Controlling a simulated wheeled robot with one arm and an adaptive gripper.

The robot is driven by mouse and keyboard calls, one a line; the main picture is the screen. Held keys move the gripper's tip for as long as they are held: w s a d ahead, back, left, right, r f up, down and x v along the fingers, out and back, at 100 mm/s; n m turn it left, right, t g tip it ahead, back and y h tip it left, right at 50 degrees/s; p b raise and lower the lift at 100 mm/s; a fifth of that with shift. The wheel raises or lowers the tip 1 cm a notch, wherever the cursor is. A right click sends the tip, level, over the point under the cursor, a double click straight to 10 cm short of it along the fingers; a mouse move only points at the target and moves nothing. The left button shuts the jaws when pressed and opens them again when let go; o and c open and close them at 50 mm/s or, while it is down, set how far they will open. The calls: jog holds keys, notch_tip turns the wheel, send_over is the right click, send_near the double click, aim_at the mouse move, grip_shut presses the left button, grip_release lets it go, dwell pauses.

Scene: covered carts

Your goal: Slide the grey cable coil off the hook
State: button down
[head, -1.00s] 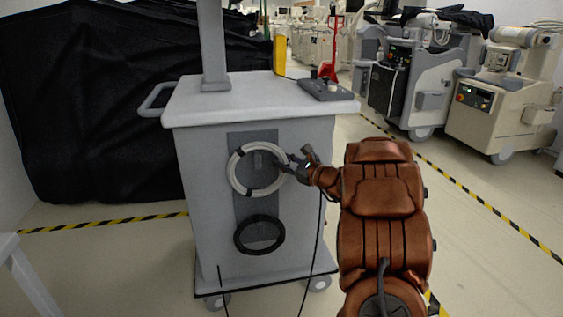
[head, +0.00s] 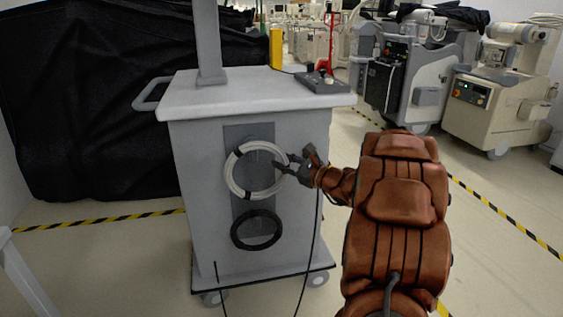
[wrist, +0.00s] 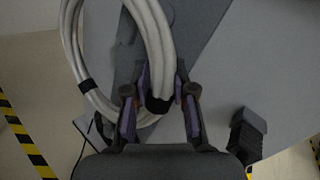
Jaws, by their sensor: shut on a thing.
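The grey cable coil (head: 232,181) is a pale ring with black ties, in front of the dark grey panel on the cart's front. My gripper (head: 283,169) is shut on its right side. In the wrist view the cable bundle (wrist: 152,40) passes between my fingers (wrist: 160,105), with a black tie at the grip. The hook is small and dark against the panel in the head view; I cannot tell clearly whether the coil still rests on it.
A black cable coil (head: 237,236) hangs just below on the same panel. The grey cart (head: 190,180) has a post and a control box (head: 322,82) on top. Thin black cables hang down its front.

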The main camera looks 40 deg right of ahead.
jog(key=shift+s+a+b, duration=0.2)
jog(key=shift+s+a, duration=0.15)
jog(key=shift+s, duration=0.45)
jog(key=shift+s+a+b, duration=0.2)
jog(key=shift+s+a, duration=0.15)
jog(key=shift+s, duration=0.4)
